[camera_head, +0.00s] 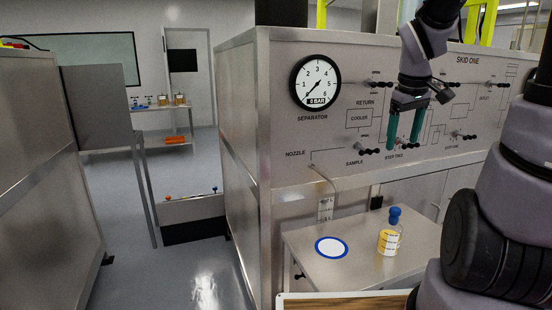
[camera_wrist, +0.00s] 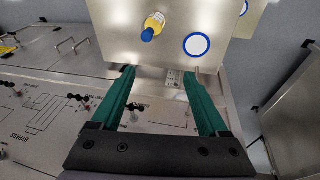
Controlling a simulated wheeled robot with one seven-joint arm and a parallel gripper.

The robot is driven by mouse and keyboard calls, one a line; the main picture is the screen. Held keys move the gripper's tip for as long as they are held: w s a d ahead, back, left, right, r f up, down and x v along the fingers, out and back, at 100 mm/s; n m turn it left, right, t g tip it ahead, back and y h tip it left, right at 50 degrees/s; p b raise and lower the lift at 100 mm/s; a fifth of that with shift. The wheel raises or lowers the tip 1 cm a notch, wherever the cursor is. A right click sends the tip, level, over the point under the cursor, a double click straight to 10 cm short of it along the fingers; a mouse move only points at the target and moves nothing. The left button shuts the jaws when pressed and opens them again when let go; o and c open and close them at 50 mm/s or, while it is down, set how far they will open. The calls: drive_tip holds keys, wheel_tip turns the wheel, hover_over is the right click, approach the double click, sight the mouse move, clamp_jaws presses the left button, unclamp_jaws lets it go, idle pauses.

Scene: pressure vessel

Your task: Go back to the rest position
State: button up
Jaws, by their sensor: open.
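My gripper (camera_head: 404,128) hangs in front of the skid panel (camera_head: 340,123), with its green fingers pointing down. It is open and empty; in the wrist view my gripper (camera_wrist: 158,72) shows a wide gap between the fingers. A bottle with yellow liquid and a blue cap (camera_head: 389,241) stands upright on the steel table (camera_head: 350,279), below my gripper and apart from it. It also shows in the wrist view (camera_wrist: 154,24), beyond the fingertips. A white disc with a blue rim (camera_head: 331,247) lies flat on the table, left of the bottle.
The panel carries a round gauge (camera_head: 315,83) and several black valve handles, some close to my gripper. A thin nozzle tube (camera_head: 331,182) comes down from the panel. A steel cabinet (camera_head: 40,190) stands at the left, with open floor (camera_head: 205,270) between. A shelf (camera_head: 165,128) stands far back.

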drive_tip(key=s+a+r+m+t+y, duration=0.3)
drive_tip(key=s+a+r+m, duration=0.3)
drive_tip(key=s+r, duration=0.3)
drive_tip(key=shift+s+a+r+m+t, duration=0.4)
drive_tip(key=shift+s+m+t, duration=0.2)
drive_tip(key=shift+s+m, duration=0.25)
